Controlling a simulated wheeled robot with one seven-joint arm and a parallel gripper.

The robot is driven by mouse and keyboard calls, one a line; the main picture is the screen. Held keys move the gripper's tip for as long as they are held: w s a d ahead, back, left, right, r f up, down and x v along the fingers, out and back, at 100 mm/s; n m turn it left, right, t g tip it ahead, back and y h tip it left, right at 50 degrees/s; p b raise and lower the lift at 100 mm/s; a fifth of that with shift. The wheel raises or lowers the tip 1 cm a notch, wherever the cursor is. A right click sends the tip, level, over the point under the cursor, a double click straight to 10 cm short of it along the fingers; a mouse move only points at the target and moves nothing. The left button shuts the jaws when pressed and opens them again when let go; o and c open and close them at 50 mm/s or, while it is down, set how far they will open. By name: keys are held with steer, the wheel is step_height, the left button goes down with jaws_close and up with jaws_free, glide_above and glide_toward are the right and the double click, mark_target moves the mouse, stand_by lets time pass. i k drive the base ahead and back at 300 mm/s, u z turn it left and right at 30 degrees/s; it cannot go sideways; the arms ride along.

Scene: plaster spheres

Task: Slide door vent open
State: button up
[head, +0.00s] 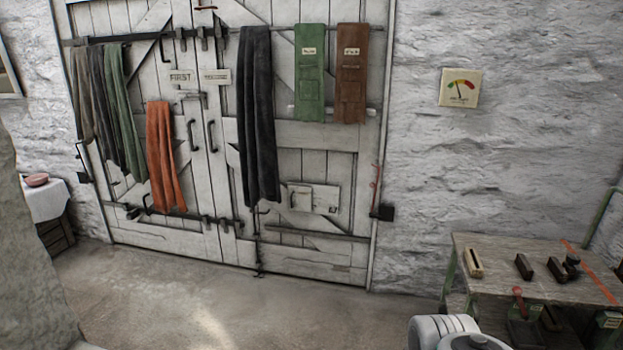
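The white plank double door (215,150) stands shut across the back wall in the head view. A small pale panel with a square plate (302,197), which looks like the door vent, sits low on the right door leaf. The panel's slide position is too small to tell. A dark cloth (259,115) hangs just left of it and comes close to its edge. A white rounded part of my arm shows at the bottom edge, right of centre. My gripper is not in view.
An orange cloth (165,157) and several grey-green cloths hang on the left leaf. A workbench (500,247) with small tools stands at the right. A cloth-covered table (45,200) is at the left. The floor (200,300) before the door is clear.

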mark_target(300, 197)
steer(key=i, duration=2.9)
steer(key=u, duration=1.85)
steer(key=i, duration=1)
steer(key=u, duration=0.45)
